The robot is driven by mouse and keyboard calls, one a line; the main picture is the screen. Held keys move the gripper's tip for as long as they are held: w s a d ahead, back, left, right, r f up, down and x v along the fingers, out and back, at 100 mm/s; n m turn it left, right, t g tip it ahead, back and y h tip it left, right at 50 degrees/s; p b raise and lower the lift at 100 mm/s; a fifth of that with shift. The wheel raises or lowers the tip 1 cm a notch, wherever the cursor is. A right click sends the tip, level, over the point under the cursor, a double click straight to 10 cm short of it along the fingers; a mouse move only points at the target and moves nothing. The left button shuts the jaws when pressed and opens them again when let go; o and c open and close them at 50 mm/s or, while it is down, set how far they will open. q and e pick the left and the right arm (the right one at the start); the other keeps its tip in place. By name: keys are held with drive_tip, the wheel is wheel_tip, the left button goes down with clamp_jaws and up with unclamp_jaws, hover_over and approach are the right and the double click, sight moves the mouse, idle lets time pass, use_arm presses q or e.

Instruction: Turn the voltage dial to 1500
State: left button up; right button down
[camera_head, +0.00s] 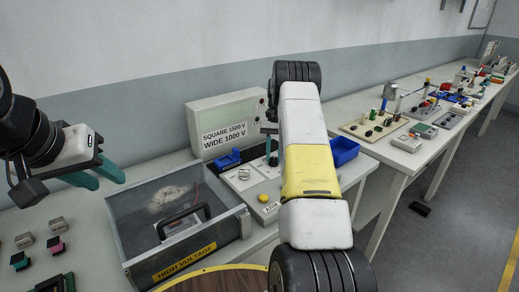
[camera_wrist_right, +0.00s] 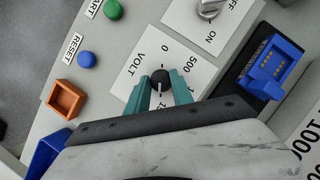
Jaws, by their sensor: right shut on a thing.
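The voltage dial (camera_wrist_right: 160,76) is a small black knob on a white VOLT plate (camera_wrist_right: 148,50) in the right wrist view. Its white line points down the picture, toward a partly hidden label beginning "15". Labels 0 and 500 show; others are partly covered. My right gripper (camera_wrist_right: 160,92) has its teal fingers on both sides of the dial and is shut on it. In the head view the right gripper (camera_head: 272,146) is mostly hidden behind my own arm. My left gripper (camera_head: 110,182) is open and empty at the left, above the bench.
A clear-lidded HIGH VOLTAGE box (camera_head: 185,263) stands in front of the panel. A sign (camera_head: 224,132) reads SQUARE 1500 V, WIDE 1000 V. Near the dial are a blue connector (camera_wrist_right: 272,68), an orange socket (camera_wrist_right: 66,98), a green button (camera_wrist_right: 113,9) and a blue button (camera_wrist_right: 84,60).

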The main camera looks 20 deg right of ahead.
idle(0.3)
drive_tip(key=c, duration=1.1)
unclamp_jaws()
drive_tip(key=shift+v, duration=3.9)
drive_tip(key=shift+r, duration=0.1)
drive_tip(key=s+a+r+n+t, duration=0.1)
drive_tip(key=s+a+r+t, duration=0.2)
drive_tip(key=r, duration=0.4)
drive_tip(key=s+a+r+n+t, duration=0.1)
drive_tip(key=s+a+r, duration=0.3)
drive_tip(key=s+r, duration=0.2)
drive_tip(key=s+a+r+n+t, duration=0.1)
drive_tip(key=s+a+r+t, duration=0.2)
drive_tip(key=r, duration=0.4)
drive_tip(key=s+a+f+n+t, duration=0.1)
drive_tip(key=s+a, duration=0.1)
drive_tip(key=s, duration=0.5)
drive_tip(key=s+a+f+n+t, duration=0.1)
drive_tip(key=s+a, duration=0.2)
drive_tip(key=s, duration=0.5)
drive_tip(key=s+a+f+t, duration=0.1)
drive_tip(key=s+a, duration=0.2)
drive_tip(key=s, duration=0.5)
drive_tip(key=shift+a+f+n, duration=0.15)
drive_tip(key=shift+a+n, duration=0.1)
drive_tip(key=shift+n, duration=0.15)
